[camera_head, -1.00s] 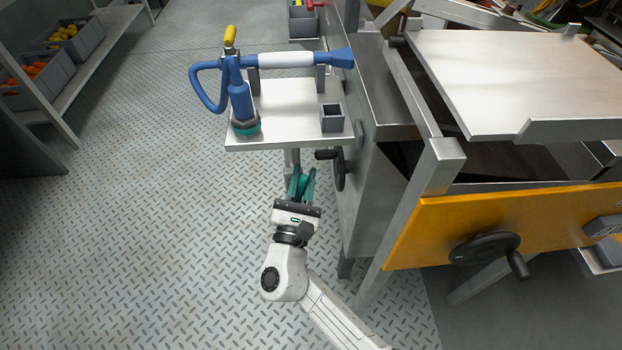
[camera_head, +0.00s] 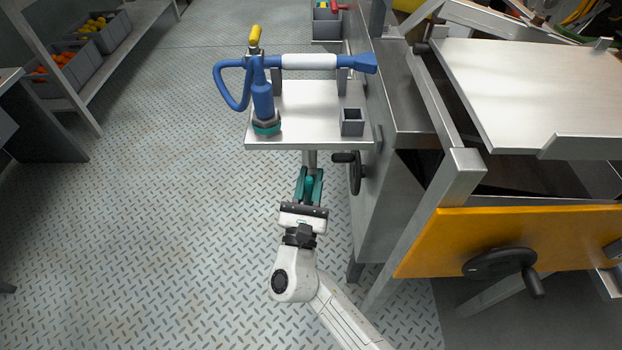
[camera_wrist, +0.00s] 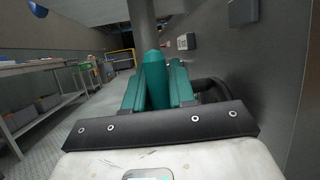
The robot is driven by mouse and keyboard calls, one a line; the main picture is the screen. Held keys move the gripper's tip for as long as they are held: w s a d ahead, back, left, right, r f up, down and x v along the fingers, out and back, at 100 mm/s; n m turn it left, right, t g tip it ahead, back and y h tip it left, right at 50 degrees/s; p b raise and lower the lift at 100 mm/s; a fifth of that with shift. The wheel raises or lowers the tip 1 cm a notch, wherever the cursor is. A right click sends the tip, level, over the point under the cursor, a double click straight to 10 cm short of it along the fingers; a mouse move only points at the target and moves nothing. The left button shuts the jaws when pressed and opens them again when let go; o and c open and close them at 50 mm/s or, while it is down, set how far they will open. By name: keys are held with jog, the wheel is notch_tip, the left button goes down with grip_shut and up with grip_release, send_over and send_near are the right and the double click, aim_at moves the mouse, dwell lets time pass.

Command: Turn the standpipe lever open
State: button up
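The standpipe (camera_head: 263,95) is a blue upright body with a teal and dark collar, standing at the front left corner of a small metal shelf (camera_head: 300,100). Its yellow lever (camera_head: 255,36) sits on top, tilted nearly upright. A blue hose loops from it on the left. My gripper (camera_head: 309,178), with teal fingers, is in front of and below the shelf edge, well apart from the lever. The lever cannot be made out in the wrist view.
A blue and white wand (camera_head: 310,62) rests on brackets along the shelf, beside a small grey box (camera_head: 352,122). A black handwheel (camera_head: 355,172) is close right of my gripper, on the metal machine. An orange panel (camera_head: 540,240) stands at right. Floor at left is clear.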

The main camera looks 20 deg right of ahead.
jog(key=o, duration=0.4)
jog(key=shift+a, duration=0.1)
jog(key=shift+c, duration=0.2)
jog(key=v, duration=1.1)
